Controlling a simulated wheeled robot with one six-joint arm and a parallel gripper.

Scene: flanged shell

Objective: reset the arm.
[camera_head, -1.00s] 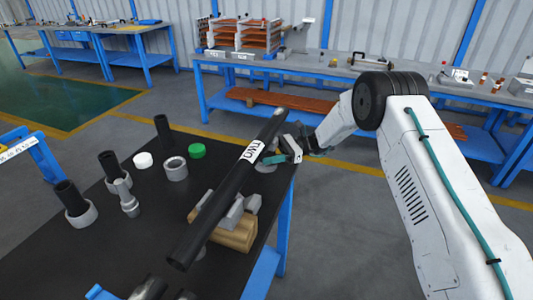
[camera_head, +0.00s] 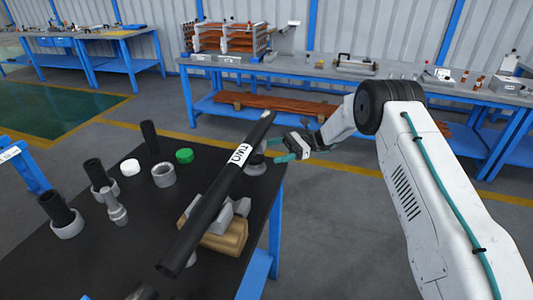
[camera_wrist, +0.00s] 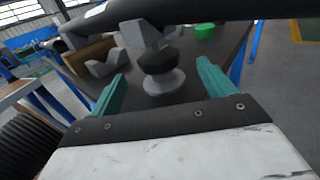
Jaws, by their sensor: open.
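My gripper (camera_head: 276,150) is open and empty at the right edge of the black-topped table, with its teal fingers apart. In the wrist view my gripper (camera_wrist: 160,92) shows its two fingers spread, with a grey flanged part with a dark middle (camera_wrist: 160,75) beyond and between them. The long black pipe with a white label (camera_head: 215,195) lies slanted across grey V-shaped supports on a wooden block (camera_head: 226,235). The pipe (camera_wrist: 200,10) crosses the top of the wrist view. The fingers are apart from the pipe.
On the black table (camera_head: 120,250) stand several dark tubes in grey rings, a grey fitting (camera_head: 112,206), a white cap (camera_head: 130,167), a green cap (camera_head: 184,155) and a grey ring (camera_head: 163,174). A blue workbench (camera_head: 320,70) runs behind. The floor right of the table is clear.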

